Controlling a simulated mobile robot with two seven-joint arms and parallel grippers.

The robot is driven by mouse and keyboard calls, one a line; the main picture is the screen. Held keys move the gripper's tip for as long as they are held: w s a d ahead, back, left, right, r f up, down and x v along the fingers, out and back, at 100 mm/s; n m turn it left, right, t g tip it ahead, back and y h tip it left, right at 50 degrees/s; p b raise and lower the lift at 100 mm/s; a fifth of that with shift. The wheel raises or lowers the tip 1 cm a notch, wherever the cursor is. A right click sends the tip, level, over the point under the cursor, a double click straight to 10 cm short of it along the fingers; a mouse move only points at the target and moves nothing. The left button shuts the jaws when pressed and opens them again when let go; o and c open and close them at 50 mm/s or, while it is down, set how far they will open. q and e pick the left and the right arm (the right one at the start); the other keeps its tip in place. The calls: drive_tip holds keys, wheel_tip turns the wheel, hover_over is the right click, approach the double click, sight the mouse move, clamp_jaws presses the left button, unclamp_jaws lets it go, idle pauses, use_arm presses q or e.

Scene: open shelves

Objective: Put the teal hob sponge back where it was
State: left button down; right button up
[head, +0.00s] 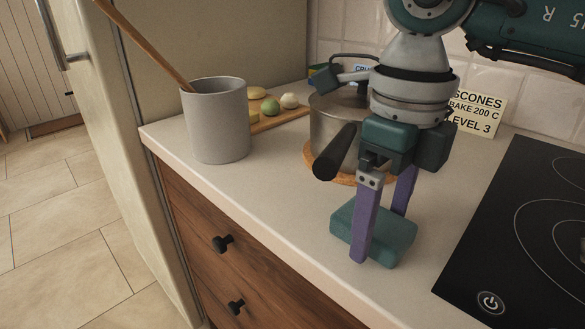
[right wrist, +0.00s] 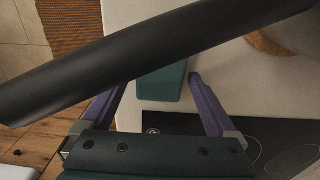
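The teal sponge (head: 398,238) is a flat block lying on the countertop, left of the black hob. My right gripper (head: 380,235) points down over it with its purple fingers apart, one on the near side and one on the far side. In the right wrist view the sponge (right wrist: 163,85) lies between the open fingers (right wrist: 157,82), closer to the right finger, with a gap on the left. A black pot handle crosses that view and hides the left fingertip. My left gripper is not in view.
A grey crock (head: 218,120), a board with food (head: 280,117), a scones sign (head: 475,110) and the hob (head: 520,220) are around. The front-left counter is clear.

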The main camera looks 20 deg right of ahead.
sight(382, 223)
drive_tip(key=shift+o, duration=0.2)
drive_tip(key=shift+r, duration=0.2)
wheel_tip(382, 223, up, 12)
drive_tip(key=p, duration=0.1)
idle(0.6)
